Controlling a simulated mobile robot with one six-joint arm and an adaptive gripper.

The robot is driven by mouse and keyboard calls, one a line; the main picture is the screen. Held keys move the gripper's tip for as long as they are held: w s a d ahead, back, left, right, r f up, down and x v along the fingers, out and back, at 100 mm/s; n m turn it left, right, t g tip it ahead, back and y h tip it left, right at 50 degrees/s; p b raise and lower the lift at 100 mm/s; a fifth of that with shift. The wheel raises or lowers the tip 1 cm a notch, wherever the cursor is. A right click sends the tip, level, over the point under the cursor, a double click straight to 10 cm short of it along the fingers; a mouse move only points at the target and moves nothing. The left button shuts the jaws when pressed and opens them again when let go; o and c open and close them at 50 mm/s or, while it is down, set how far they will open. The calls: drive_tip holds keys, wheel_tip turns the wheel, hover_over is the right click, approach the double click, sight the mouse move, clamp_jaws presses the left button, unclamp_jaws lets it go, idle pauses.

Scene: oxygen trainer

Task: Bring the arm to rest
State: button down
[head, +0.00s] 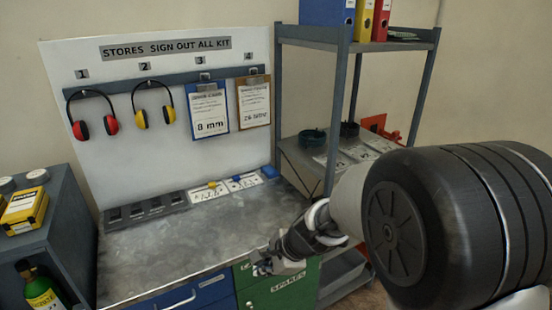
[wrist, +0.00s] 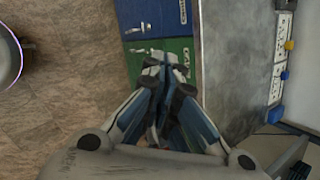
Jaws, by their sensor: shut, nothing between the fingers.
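My gripper (head: 268,264) hangs at the front edge of the workbench in the head view, in front of the green drawer (head: 280,291) marked SPARES. In the wrist view my gripper (wrist: 156,66) is shut and empty, with its fingertips together over the green drawer front (wrist: 170,58). My forearm reaches in from the right in the head view and hides part of the shelf unit.
The grey bench top (head: 200,240) is mostly clear, with a yellow piece (head: 212,184) and a blue piece (head: 236,178) on cards at its back. Ear defenders (head: 92,115) and clipboards (head: 208,108) hang above. A shelf unit (head: 344,90) stands right, a dark cabinet (head: 60,235) left.

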drive_tip(key=s+d+r+n+h, duration=0.1)
drive_tip(key=s+d+r+n, duration=0.25)
drive_tip(key=s+r, duration=0.25)
drive_tip(key=s+d+r+n, duration=0.3)
drive_tip(key=s+r+n, duration=0.2)
drive_tip(key=s+r, duration=0.1)
drive_tip(key=s+d+r+n+t+h, duration=0.1)
drive_tip(key=s+d+r+n+h, duration=0.1)
drive_tip(key=s+d+n+h, duration=0.2)
drive_tip(key=s+d+n, duration=0.3)
drive_tip(key=s+d, duration=0.3)
drive_tip(key=s, duration=0.3)
drive_tip(key=shift+s, duration=0.4)
drive_tip(key=c, duration=2.4)
unclamp_jaws()
drive_tip(key=shift+d+r, duration=0.1)
